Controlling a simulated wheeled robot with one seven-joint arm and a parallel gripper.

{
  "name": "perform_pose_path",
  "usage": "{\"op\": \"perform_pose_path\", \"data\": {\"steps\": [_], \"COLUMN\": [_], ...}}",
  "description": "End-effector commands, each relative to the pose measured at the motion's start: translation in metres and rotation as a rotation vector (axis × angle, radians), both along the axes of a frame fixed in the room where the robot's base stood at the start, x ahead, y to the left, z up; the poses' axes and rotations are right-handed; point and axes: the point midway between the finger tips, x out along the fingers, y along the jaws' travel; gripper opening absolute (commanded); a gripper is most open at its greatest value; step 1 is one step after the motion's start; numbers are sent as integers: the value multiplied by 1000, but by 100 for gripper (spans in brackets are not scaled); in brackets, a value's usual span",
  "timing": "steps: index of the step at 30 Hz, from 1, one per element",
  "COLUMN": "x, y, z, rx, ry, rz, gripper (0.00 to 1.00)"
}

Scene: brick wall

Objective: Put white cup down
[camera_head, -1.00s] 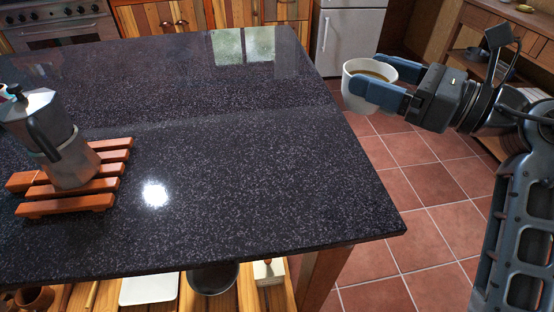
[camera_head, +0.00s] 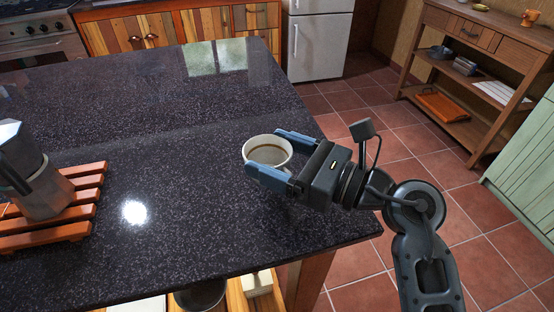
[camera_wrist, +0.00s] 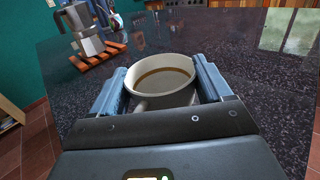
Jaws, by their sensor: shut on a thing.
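The white cup (camera_head: 268,150) holds brown liquid and is upright. My gripper (camera_head: 283,157) is shut on it, with one blue finger on each side. In the head view the cup is over the right part of the dark speckled countertop (camera_head: 190,170); I cannot tell whether its base touches the surface. In the wrist view the cup (camera_wrist: 160,80) sits between the two fingers, and its lower part is hidden behind the gripper body.
A moka pot (camera_head: 35,175) stands on an orange wooden trivet (camera_head: 85,197) at the left of the counter. The counter between trivet and cup is clear. A wooden shelf unit (camera_head: 470,60) stands at the back right, beyond the tiled floor.

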Motion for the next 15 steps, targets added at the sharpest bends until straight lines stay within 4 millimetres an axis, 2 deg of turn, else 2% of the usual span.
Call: {"op": "perform_pose_path", "data": {"steps": [4,15], "x": [0,0], "y": [0,0], "z": [-15,-19], "rx": [1,1], "ry": [0,0], "rz": [-1,-1], "gripper": [44,44]}}
